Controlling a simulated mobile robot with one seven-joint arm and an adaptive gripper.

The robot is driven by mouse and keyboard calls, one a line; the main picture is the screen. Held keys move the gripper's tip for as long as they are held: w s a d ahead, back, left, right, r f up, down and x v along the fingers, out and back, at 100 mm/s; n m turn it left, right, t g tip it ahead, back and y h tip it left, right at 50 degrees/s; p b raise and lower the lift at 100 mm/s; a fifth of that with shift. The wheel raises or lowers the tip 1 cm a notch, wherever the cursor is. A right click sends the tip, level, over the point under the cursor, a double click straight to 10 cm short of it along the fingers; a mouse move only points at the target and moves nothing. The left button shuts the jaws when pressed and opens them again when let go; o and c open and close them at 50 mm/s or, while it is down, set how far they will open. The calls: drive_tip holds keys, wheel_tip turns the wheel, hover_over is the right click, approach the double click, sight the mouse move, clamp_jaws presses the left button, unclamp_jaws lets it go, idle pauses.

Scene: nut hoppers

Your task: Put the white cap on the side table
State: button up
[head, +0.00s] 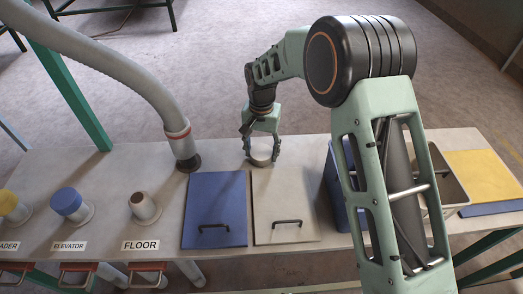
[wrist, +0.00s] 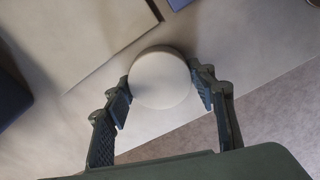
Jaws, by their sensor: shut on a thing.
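The white cap (head: 261,159) is a short round disc. My gripper (head: 260,152) is shut on it, one finger on each side, and points down. In the wrist view the cap (wrist: 160,78) sits between the two fingertips, with its round face toward the camera. The cap is at the back edge of the long pale table (head: 110,165), behind the white lid. I cannot tell whether it touches the table top. No surface is clearly marked as the side table.
A blue lid (head: 214,205) and a white lid (head: 287,200) with dark handles lie in front. A grey hose (head: 125,85) ends on a port to the left. Capped ports stand further left: blue (head: 66,202) and yellow (head: 8,202). A blue bin and yellow panel (head: 484,175) are right.

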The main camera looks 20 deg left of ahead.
sight(261, 152)
drive_tip(key=shift+f, duration=0.25)
drive_tip(key=o, duration=1)
drive_tip(key=shift+r, duration=0.15)
wheel_tip(261, 152, up, 12)
drive_tip(key=shift+r, duration=0.1)
